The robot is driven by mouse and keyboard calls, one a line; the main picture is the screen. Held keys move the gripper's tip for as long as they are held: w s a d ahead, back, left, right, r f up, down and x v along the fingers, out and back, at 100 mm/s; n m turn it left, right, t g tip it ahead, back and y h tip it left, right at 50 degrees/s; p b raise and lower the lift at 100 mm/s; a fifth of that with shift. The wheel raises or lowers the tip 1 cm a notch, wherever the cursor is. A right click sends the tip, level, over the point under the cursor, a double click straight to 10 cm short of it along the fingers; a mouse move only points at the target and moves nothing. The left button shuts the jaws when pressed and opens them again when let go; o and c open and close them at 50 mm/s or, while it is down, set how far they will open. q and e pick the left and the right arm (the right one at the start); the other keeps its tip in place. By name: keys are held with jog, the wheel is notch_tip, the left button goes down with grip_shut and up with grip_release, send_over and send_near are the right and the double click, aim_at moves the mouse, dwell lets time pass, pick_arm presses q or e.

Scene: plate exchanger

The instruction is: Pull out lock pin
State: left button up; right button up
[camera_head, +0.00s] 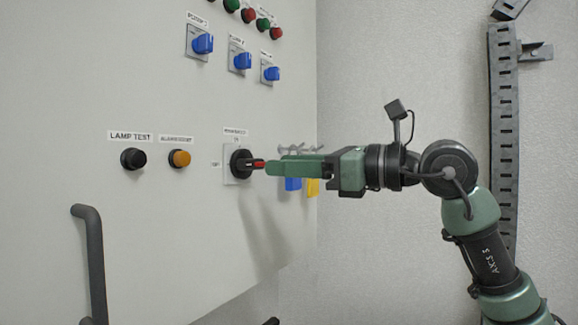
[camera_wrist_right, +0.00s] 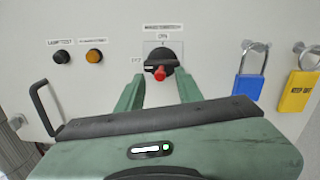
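The red lock pin (camera_head: 259,163) sticks out of the black rotary switch (camera_head: 240,163) on the grey cabinet panel. In the right wrist view the pin (camera_wrist_right: 160,74) sits in the black switch (camera_wrist_right: 159,60), between and just beyond the fingertips. My right gripper (camera_head: 270,168) comes in from the right, its fingers pointing at the switch. In the right wrist view its two green fingers (camera_wrist_right: 160,84) are apart, one on each side of the pin, with gaps visible. In the head view the near finger partly covers the pin. My left gripper is not in view.
A blue padlock (camera_wrist_right: 249,89) and a yellow padlock (camera_wrist_right: 298,92) hang right of the switch. A black button (camera_head: 133,158) and an amber button (camera_head: 180,158) are left of it. A dark handle (camera_head: 93,260) protrudes at lower left. Blue knobs (camera_head: 203,43) sit above.

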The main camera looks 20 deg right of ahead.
jog(key=shift+d, duration=0.1)
jog(key=b+v, duration=0.2)
jog(key=v, duration=0.5)
jog(key=shift+s+d, duration=0.15)
jog(key=shift+s, duration=0.15)
